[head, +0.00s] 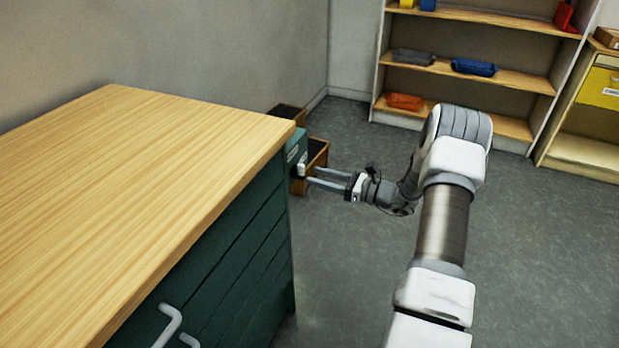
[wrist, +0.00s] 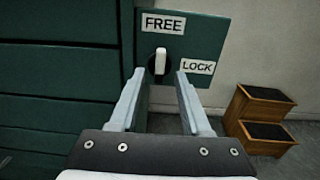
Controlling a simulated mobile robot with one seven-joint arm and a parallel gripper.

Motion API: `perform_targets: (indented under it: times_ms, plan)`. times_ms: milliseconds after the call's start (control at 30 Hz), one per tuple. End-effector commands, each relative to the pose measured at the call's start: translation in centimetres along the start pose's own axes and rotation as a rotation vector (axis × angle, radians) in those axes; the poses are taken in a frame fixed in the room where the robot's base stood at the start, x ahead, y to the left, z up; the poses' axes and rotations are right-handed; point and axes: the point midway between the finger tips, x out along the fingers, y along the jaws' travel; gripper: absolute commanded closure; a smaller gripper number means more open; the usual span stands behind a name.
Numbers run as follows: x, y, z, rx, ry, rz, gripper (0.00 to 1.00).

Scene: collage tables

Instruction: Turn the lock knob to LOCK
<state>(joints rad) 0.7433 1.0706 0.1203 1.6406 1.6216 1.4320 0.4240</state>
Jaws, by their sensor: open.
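The lock knob (wrist: 160,63) is a white bar on a dark round base, on a green panel (wrist: 207,38) at the cabinet's side. The bar stands upright, pointing at the FREE label (wrist: 164,24) above it. The LOCK label (wrist: 197,66) is to its lower right. In the head view the knob (head: 301,170) shows as a small white piece by the cabinet's far corner. My gripper (wrist: 162,82) is open, its two fingers on either side of and just below the knob in the wrist view. I cannot tell whether they touch it. My gripper (head: 311,176) also shows in the head view.
The green cabinet (head: 235,260) with a wooden top (head: 130,190) fills the left, with white handles (head: 168,325) on its front. A wooden step stool (wrist: 258,118) stands on the floor beyond it. Shelves (head: 470,75) stand at the back. The floor on the right is clear.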

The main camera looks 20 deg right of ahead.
Motion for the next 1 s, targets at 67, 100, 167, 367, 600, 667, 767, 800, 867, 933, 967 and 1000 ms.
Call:
perform_targets:
  times_ms: [67, 100, 167, 367, 600, 667, 767, 800, 867, 933, 967, 1000]
  plan:
    - [1.3, 0.1, -0.1, -0.002, 0.0, 0.003, 0.53]
    - [1.8, 0.0, -0.1, -0.001, 0.0, 0.002, 0.53]
    - [2.4, 0.0, -0.1, -0.001, 0.001, 0.002, 0.53]
    - [3.2, 0.0, 0.0, 0.0, 0.0, 0.001, 0.53]
    - [3.3, 0.0, 0.0, 0.0, 0.0, 0.0, 0.56]
    - [3.2, 0.0, 0.0, 0.0, 0.0, 0.0, 0.67]
    - [3.2, 0.0, 0.0, 0.0, 0.0, 0.0, 0.85]
    - [3.2, 0.0, 0.0, 0.0, 0.0, 0.0, 0.92]
    - [3.2, 0.0, 0.0, 0.0, 0.0, 0.0, 1.0]
    - [3.2, 0.0, 0.0, 0.0, 0.0, 0.0, 1.0]
    - [3.2, 0.0, 0.0, 0.0, 0.0, 0.0, 1.0]
    - [3.2, 0.0, 0.0, 0.0, 0.0, 0.0, 1.0]
